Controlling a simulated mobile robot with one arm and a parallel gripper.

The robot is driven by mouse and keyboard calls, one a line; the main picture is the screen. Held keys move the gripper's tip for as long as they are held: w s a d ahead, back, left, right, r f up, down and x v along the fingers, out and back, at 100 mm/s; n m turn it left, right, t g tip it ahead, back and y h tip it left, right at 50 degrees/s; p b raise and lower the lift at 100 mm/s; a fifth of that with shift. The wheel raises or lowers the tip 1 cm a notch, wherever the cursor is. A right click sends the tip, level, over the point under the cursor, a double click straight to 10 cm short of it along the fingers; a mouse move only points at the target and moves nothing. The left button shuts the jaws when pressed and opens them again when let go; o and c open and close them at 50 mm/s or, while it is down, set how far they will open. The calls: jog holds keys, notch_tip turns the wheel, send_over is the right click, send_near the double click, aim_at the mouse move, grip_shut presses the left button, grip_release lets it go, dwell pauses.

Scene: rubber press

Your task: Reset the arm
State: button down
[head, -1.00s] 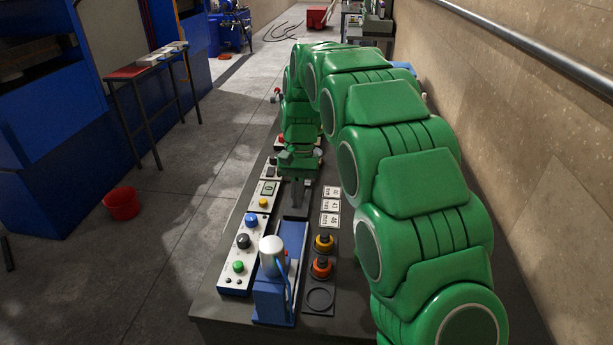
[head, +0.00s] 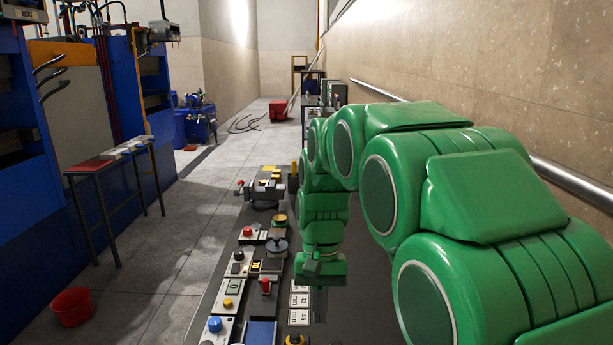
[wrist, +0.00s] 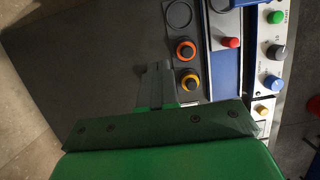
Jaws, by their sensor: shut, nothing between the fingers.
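My green arm (head: 455,205) reaches in from the right of the head view and bends down over the dark bench. My gripper (wrist: 157,78) points down in the wrist view, its grey fingers shut with nothing between them. It hangs above the bench, left of two round knobs with orange (wrist: 186,51) and yellow (wrist: 190,82) rims. In the head view its fingers are mostly hidden behind the green wrist (head: 320,268).
Control panels with a blue button (head: 215,324) and a red button (head: 265,285) line the bench's left side. White number cards (head: 299,300) lie beside my wrist. A wall with a rail (head: 470,135) runs along the right. A red bucket (head: 72,306) stands on the floor.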

jog(key=s+d, duration=0.4)
jog(key=s, duration=0.5)
jog(key=s+d+f+t, duration=0.1)
jog(key=s+d, duration=0.3)
jog(key=s, duration=0.4)
jog(key=s+d, duration=0.4)
jog(key=s, duration=0.5)
jog(key=shift+s+d+f+t, duration=0.25)
jog(key=shift+s+f+t, duration=0.05)
jog(key=shift+f, duration=0.1)
